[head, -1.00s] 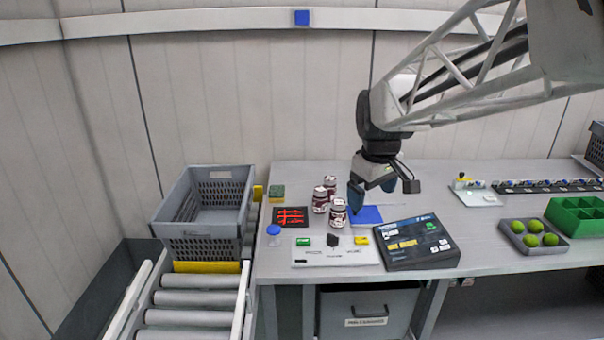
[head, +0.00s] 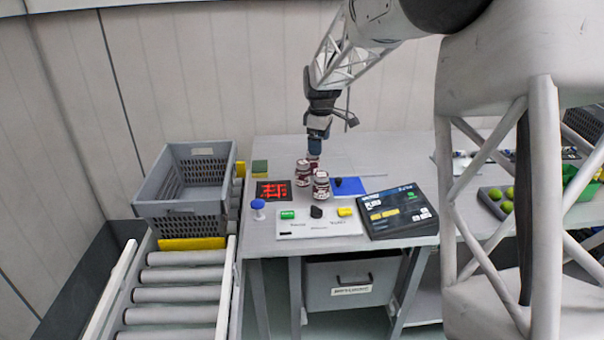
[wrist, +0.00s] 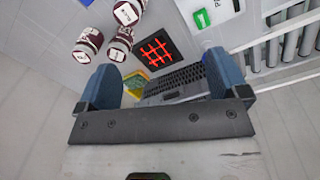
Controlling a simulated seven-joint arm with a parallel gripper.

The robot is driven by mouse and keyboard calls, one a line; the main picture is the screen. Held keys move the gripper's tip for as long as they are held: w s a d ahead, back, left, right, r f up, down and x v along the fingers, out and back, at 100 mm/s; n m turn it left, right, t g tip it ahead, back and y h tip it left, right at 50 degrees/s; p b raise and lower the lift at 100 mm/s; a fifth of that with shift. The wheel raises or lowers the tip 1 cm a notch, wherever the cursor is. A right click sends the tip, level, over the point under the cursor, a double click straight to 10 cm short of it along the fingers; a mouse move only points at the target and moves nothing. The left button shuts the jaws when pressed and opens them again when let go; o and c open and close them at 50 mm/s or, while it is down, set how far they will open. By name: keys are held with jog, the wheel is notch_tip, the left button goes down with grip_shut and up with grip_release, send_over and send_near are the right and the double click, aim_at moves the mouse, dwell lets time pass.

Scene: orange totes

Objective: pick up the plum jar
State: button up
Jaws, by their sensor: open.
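Three dark-red jars with white lids and labels stand close together on the table: a left jar (head: 302,173), a back jar (head: 314,163) and a front jar (head: 320,188). The labels are too small to read, so I cannot tell which is plum. My gripper (head: 315,148) is at the back jar, partly overlapping it in the head view. In the wrist view my gripper (wrist: 165,82) is open and empty between its blue fingers. The jars (wrist: 88,45) show there beyond the left finger, outside the gap.
Around the jars are a red-marked black panel (head: 273,191), a blue mat (head: 352,184), a white button board (head: 290,229) and a tilted screen (head: 398,211) that seems to read PLUM.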

aim_at(302, 171)
jog(key=w+a+f+n, duration=0.1)
jog(key=w+f, duration=0.3)
jog(key=w, duration=0.1)
jog(key=w+a+f+n, duration=0.1)
jog(key=w+f+n, duration=0.1)
jog(key=w+f, duration=0.2)
jog(key=w+a+f+n, duration=0.1)
jog(key=w+f+n, duration=0.1)
jog(key=w+f, duration=0.2)
jog(key=shift+w+a+f+g, duration=0.1)
jog(key=shift+w+a+g, duration=0.1)
jog(key=shift+w, duration=0.6)
jog(key=shift+w+a+f+g, duration=0.1)
jog(key=shift+w+a+g, duration=0.1)
jog(key=shift+w, duration=0.55)
jog(key=shift+f, duration=0.1)
jog(key=shift+f, duration=1.2)
jog(key=shift+f, duration=0.1)
jog(key=shift+s+a+f, duration=0.1)
jog(key=shift+f, duration=1.15)
jog(key=shift+s+f, duration=0.1)
jog(key=shift+f, duration=1.15)
jog(key=shift+c, duration=0.4)
